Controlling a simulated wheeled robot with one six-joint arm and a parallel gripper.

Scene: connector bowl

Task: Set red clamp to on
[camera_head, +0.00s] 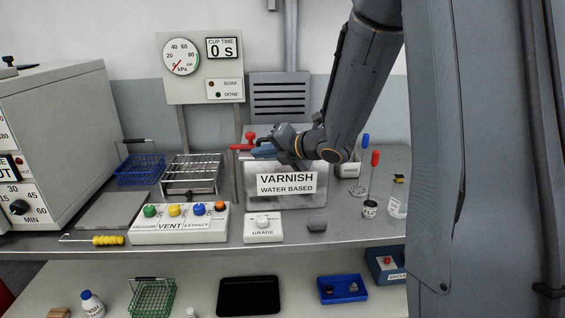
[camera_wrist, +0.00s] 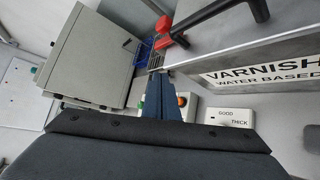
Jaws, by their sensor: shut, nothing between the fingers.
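The red clamp (camera_head: 250,136) sits at the left end of the varnish tank's top, with a red bar (camera_head: 238,147) reaching left.
The grey varnish tank (camera_head: 286,203) stands behind a grade dial (camera_head: 263,228) and a vent panel (camera_head: 180,236) with coloured knobs. A wire rack (camera_head: 191,186) and blue basket (camera_head: 140,169) stand to the left. A gauge board (camera_head: 200,90) rises behind.

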